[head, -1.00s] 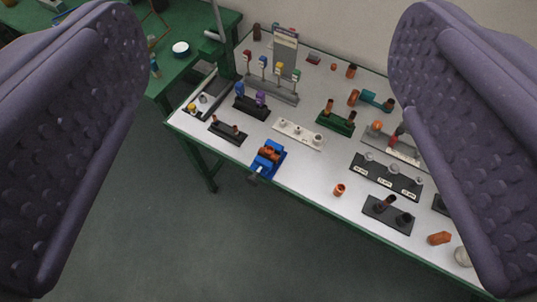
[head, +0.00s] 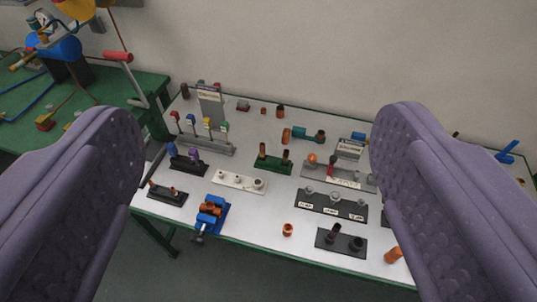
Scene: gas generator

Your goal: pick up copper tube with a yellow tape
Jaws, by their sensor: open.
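My gripper (head: 258,190) is open and empty, its two purple padded fingers wide apart on the left and right of the head view. It is in front of the white-topped bench and touches nothing. A small upright piece with a yellow part (head: 208,124) stands in the grey rack at the back left of the bench. Red, blue and green marked pieces stand in the same row. It is too small to tell whether the yellow part is tape on a copper tube. No other yellow-taped tube can be made out.
The white bench (head: 265,215) holds several small racks, including a green rack (head: 272,163) and a white rack (head: 240,183). A blue vise (head: 210,215) is at the front edge. A loose copper ring (head: 287,229) stands near bare white surface. A green table (head: 150,85) is at left.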

